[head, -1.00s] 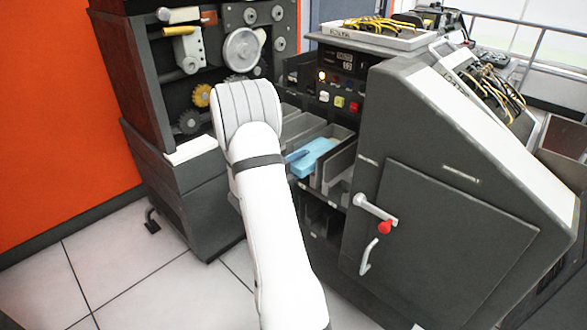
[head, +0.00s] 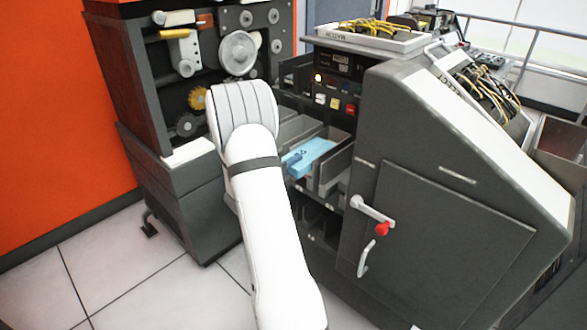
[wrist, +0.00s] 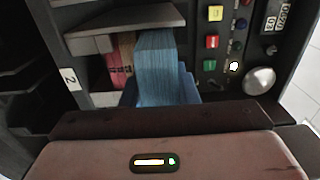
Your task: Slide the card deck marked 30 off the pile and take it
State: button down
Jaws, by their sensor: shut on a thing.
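A light blue card deck (head: 317,151) lies in an open bin of the grey machine, just right of my white arm. It also shows in the wrist view as a thick blue stack of card edges (wrist: 164,62). My gripper (wrist: 160,92) is shut on this deck, with darker blue finger parts on both sides of it. In the head view a darker blue finger part (head: 292,160) touches the deck's left end; the rest of the gripper is hidden behind my arm. No number 30 can be read on the deck.
Pink and yellowish cards (wrist: 119,58) stand beside the deck in the wrist view. A grey shelf edge (wrist: 125,22) is close above. A panel of coloured buttons (head: 335,102) rises behind the bins. A red-knobbed lever (head: 383,229) projects from the cabinet at right.

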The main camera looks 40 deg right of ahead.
jog(key=shift+r, duration=1.3)
jog(key=s+a+b, duration=0.1)
jog(key=a+b, duration=0.4)
jog(key=a, duration=1.9)
jog(key=shift+s, duration=0.4)
